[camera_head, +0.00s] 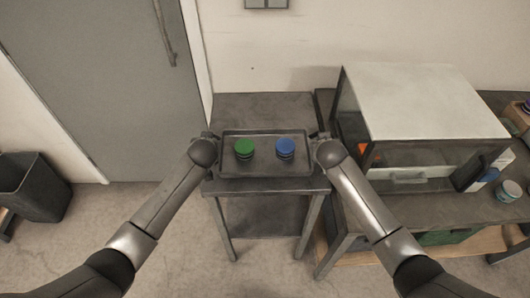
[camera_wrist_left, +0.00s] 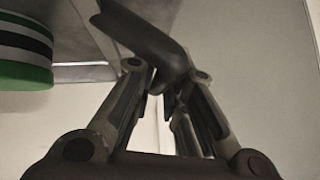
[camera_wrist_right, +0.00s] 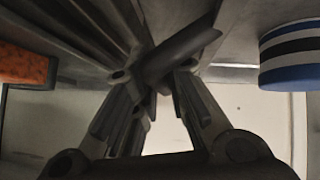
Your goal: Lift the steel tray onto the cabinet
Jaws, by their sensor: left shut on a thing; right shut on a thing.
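The steel tray (camera_head: 265,171) is a dark, shallow rectangle in the middle of the head view, level over a small table (camera_head: 265,187). I cannot tell whether it touches the tabletop. A green-topped round stack (camera_head: 244,149) and a blue-topped one (camera_head: 285,147) stand upright on it. My left gripper (camera_wrist_left: 165,88) is shut on the tray's dark left handle (camera_wrist_left: 140,35). My right gripper (camera_wrist_right: 160,88) is shut on its right handle (camera_wrist_right: 185,50). In the head view my wrists partly hide both handles. The white-topped cabinet (camera_head: 418,100) stands to the right.
A long bench (camera_head: 410,203) carries the cabinet and a small round can (camera_head: 508,190). An orange object (camera_head: 364,150) shows in the cabinet. A grey door (camera_head: 95,70) and a dark bin (camera_head: 40,185) are at the left. The cabinet's top is clear.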

